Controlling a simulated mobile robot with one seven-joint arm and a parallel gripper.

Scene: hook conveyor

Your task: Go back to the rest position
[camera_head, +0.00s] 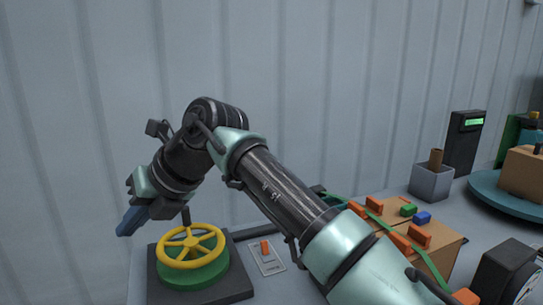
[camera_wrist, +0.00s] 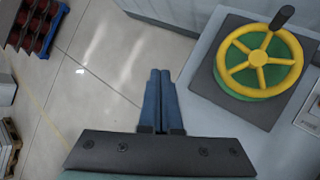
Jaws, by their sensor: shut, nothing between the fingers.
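My gripper (camera_head: 131,222) is at the left in the head view, beside the yellow handwheel (camera_head: 190,245) and above its left side. In the wrist view my gripper (camera_wrist: 160,72) shows its two blue fingers together, with nothing between them. The floor lies beyond the fingertips there. The yellow handwheel also shows in the wrist view (camera_wrist: 262,60), at the upper right, apart from the fingers. It has a black knob and sits on a green base on a dark plate.
A small panel with an orange switch (camera_head: 265,247) is right of the handwheel. A cardboard box (camera_head: 440,258) with orange, green and blue pieces, a grey bin (camera_head: 431,183) and a teal turntable (camera_head: 490,197) stand farther right. A ribbed wall (camera_head: 300,80) rises behind the table.

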